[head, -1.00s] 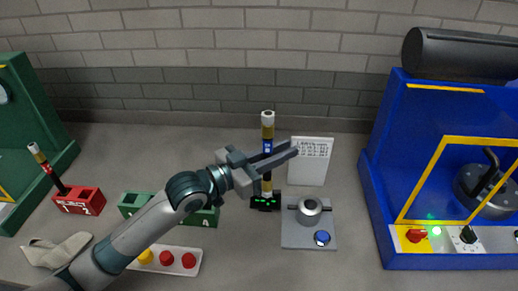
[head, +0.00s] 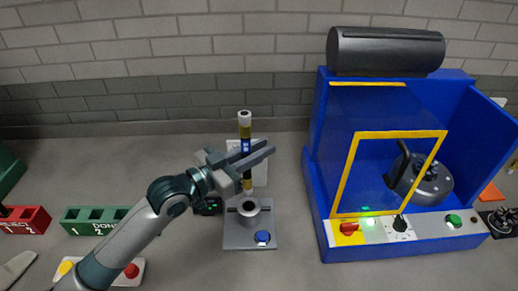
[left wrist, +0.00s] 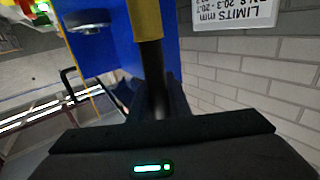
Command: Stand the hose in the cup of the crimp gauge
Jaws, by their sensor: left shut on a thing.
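The hose (head: 245,131) stands upright, with a white top end, brass-coloured ferrules and blue marking. My left gripper (head: 252,156) is shut on its middle. In the left wrist view the hose's brass ferrule (left wrist: 145,18) and dark length run down between the fingers. The crimp gauge (head: 234,238) is a grey plate with a round metal cup (head: 249,206) and a blue button. The hose's lower brass end shows just above the cup's rim in the head view; I cannot tell whether it is inside, above or behind it. My right gripper is not in view.
A white limits card (head: 261,174) stands behind the gauge. A small black device with green lights (head: 208,206) lies left of it. The blue crimping machine (head: 318,190) is at right. A green numbered rack (head: 92,220) and red reject box (head: 24,220) are at left.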

